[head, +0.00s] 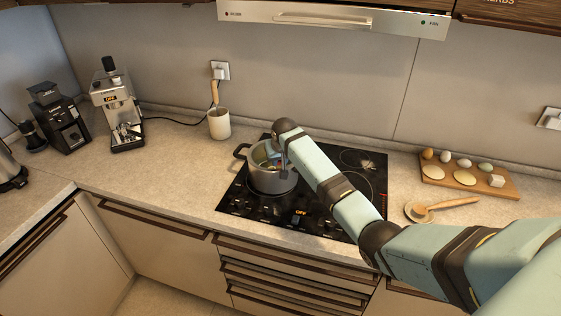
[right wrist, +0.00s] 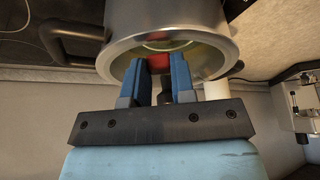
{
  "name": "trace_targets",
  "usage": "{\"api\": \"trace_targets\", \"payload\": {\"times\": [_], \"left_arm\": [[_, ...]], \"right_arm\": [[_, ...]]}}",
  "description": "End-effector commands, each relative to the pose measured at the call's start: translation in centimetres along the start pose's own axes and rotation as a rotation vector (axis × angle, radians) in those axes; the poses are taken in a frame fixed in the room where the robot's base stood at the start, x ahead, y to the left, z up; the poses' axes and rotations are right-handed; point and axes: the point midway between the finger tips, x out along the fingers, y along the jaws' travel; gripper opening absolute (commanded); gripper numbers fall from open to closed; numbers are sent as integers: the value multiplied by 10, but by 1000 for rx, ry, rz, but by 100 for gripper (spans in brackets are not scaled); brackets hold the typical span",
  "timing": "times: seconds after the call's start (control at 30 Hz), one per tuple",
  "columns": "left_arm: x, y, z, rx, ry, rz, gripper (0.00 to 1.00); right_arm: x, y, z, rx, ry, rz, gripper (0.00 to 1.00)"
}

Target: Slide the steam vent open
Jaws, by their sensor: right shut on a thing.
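A grey metal pot (head: 271,182) with a dark side handle stands on the left part of the black cooktop. Its top, seemingly a glass lid, is partly hidden by my right arm. My right gripper (head: 279,161) reaches down over the pot top. In the right wrist view, its blue fingers (right wrist: 160,68) point at the pot rim (right wrist: 170,52), with a red part (right wrist: 160,63) between the tips. The fingers are shut on this red part. I cannot tell how far open the steam vent is. My left gripper is not in view.
A white utensil cup (head: 219,124) stands behind the cooktop's left corner. A wooden board (head: 470,189) with eggs and a wooden spoon (head: 447,205) lie to the right. A coffee machine (head: 117,105) stands at the left. The cooktop's right part (head: 365,190) is free of pots.

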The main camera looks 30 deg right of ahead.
Motion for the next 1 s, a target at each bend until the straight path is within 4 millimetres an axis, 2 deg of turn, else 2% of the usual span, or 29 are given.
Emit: {"api": "trace_targets", "payload": {"times": [0.13, 0.17, 0.23, 0.27, 0.53, 0.67, 0.77, 1.0], "left_arm": [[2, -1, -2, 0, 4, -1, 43], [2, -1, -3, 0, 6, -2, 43], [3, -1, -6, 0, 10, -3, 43], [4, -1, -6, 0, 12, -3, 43], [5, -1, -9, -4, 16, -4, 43], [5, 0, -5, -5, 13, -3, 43], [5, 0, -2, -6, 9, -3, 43], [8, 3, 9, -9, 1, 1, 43]], "right_arm": [[0, 0, 0, 0, -1, 0, 0], [0, 0, 0, 0, -1, 0, 30], [0, 0, 0, 0, -1, 0, 47], [0, 0, 0, 0, -1, 0, 51], [-1, 0, 0, 0, 0, 0, 51], [-10, 0, 0, 0, 3, -1, 51], [-26, 0, 0, 0, 4, -1, 51], [-81, 0, 0, -1, 4, -2, 51]]}}
